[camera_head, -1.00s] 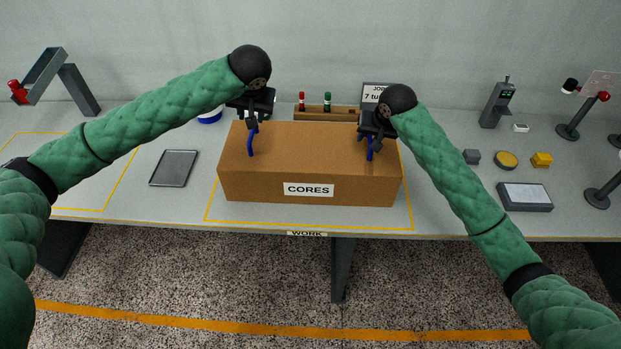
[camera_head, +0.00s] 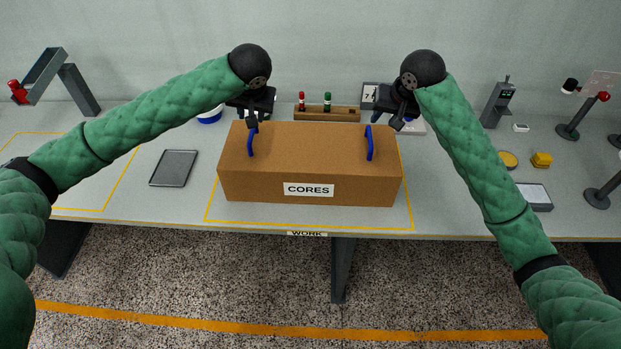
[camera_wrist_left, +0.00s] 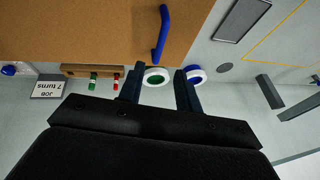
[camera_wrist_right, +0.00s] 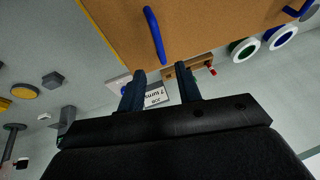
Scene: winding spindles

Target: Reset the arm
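A brown box (camera_head: 305,185) labelled CORES sits on the table in the yellow WORK outline, with a blue left handle (camera_head: 252,140) and a blue right handle (camera_head: 369,143) on top. My left gripper (camera_head: 252,118) is at the far end of the left handle. In the left wrist view its fingers (camera_wrist_left: 160,78) are spread, with the left handle (camera_wrist_left: 162,33) just beyond the tips; contact is unclear. My right gripper (camera_head: 397,120) is up and to the right of the right handle. In the right wrist view its fingers (camera_wrist_right: 160,75) are spread and empty, with the right handle (camera_wrist_right: 155,36) ahead.
A wooden rack (camera_head: 342,114) with red and green items and a job sign (camera_head: 369,95) stand behind the box. A grey tray (camera_head: 174,168) lies left. Table left of the box is mostly clear.

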